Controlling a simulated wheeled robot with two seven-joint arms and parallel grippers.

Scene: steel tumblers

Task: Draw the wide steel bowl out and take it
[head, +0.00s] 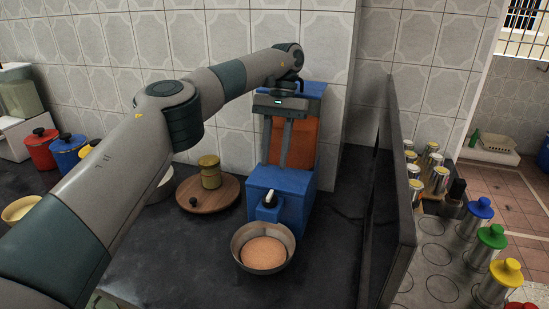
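The wide steel bowl (240,258) stands on the dark counter in front of a blue dispenser (278,186) with an orange panel. The bowl is upright and holds an orange-brown filling (264,253). Its back rim is close below the dispenser's small white-tipped spout (268,199). My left gripper (276,165) hangs with its fingers pointing down, above and behind the bowl in the picture, in front of the orange panel. Its two fingers are apart with orange showing between them, and nothing is held. It is clear of the bowl. My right gripper is not in view.
A round wooden board (224,192) with a yellow-green jar (210,172) is left of the dispenser. A dark upright panel (395,200) rises to the right. Beyond it are several steel tumblers (430,158) and lidded canisters (490,247). The counter (200,265) left of the bowl is bare.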

